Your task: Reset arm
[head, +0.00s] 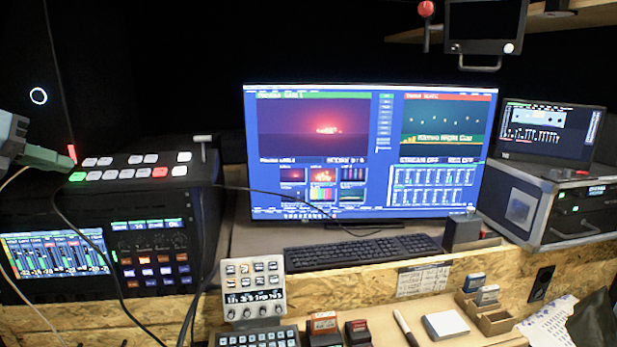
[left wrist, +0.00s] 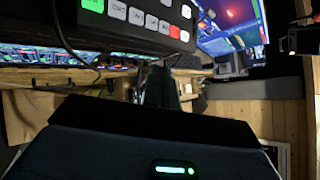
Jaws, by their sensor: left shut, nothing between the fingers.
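My left gripper (head: 70,160) comes in from the left edge in the head view. Its green-grey fingers are shut with nothing between them. The tip is near the left end of the button rows on top of the black switcher (head: 205,172), close to the lit green button (head: 77,177); I cannot tell if it touches. A small red piece shows at the tip. In the left wrist view the switcher's green button (left wrist: 93,5) and red button (left wrist: 174,32) show at the top. My right gripper is not in view.
A large monitor (head: 440,212) stands behind a black keyboard (head: 360,252). A small control panel (head: 253,290) stands in front, with memory cards, a pen (head: 405,328) and a white box on the wooden desk. Cables hang across the left side. A rack case (head: 545,210) with a laptop is at right.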

